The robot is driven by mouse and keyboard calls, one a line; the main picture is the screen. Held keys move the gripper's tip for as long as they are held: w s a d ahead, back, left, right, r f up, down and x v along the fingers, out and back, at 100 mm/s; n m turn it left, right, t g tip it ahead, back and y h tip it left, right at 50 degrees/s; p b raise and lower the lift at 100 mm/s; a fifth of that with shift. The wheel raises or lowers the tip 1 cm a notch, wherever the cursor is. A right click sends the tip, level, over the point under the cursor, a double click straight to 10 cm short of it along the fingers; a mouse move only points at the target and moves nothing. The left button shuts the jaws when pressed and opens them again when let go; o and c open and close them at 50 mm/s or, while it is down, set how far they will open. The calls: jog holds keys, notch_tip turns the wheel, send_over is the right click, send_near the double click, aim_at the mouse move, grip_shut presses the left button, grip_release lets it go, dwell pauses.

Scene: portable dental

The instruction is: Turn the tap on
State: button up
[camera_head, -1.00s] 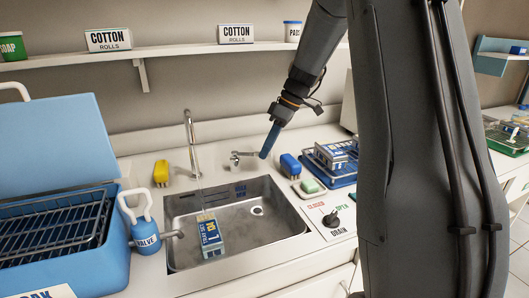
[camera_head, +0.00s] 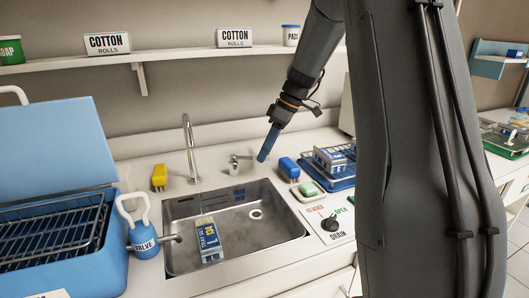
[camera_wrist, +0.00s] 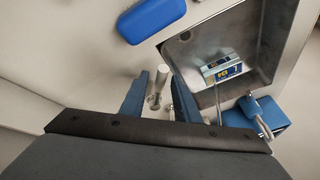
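The tap has a tall curved metal spout (camera_head: 188,150) behind the sink (camera_head: 292,215). A small metal tap lever (camera_head: 238,160) on a short post stands to its right. My gripper (camera_head: 265,156) points down with its blue fingers just right of the lever in the head view. In the wrist view my gripper (camera_wrist: 159,88) has its fingers apart, with the lever's post (camera_wrist: 163,74) showing between them. Contact cannot be told.
A blue-and-white labelled box (camera_head: 208,240) lies in the sink. A yellow block (camera_head: 159,177), a blue block (camera_head: 289,168) and a green soap bar (camera_head: 308,189) are nearby. A drain knob (camera_head: 330,223) is at front right, a blue valve bottle (camera_head: 144,240) at left, a loaded tray (camera_head: 338,182) behind.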

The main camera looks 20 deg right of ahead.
jog(key=b+v, duration=0.1)
jog(key=v, duration=0.6)
jog(key=shift+r, duration=0.2)
